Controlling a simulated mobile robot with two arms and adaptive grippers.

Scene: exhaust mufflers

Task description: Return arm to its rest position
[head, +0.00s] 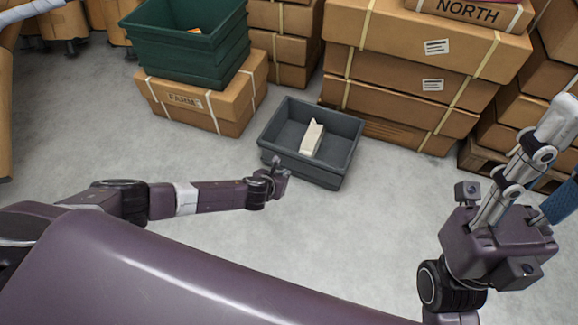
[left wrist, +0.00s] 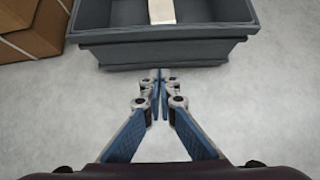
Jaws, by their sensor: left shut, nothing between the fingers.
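My left gripper (head: 281,176) is at the end of my purple left arm, which reaches in from the left in the head view. It is close to the near left side of the dark grey bin (head: 345,165). In the left wrist view the left gripper (left wrist: 159,82) has its blue-padded fingers together at the tips, with nothing between them. A pale block-like object (head: 312,138) lies in the bin, apart from the gripper. My right gripper (head: 540,150) is at the right edge of the head view, pointing up and partly cut off; its fingertip gap is hidden.
A green crate (head: 190,55) sits on a cardboard box (head: 205,105) at the upper left. Stacked boxes (head: 420,65) stand behind and right of the bin. The grey floor (head: 330,235) in front of the bin is clear.

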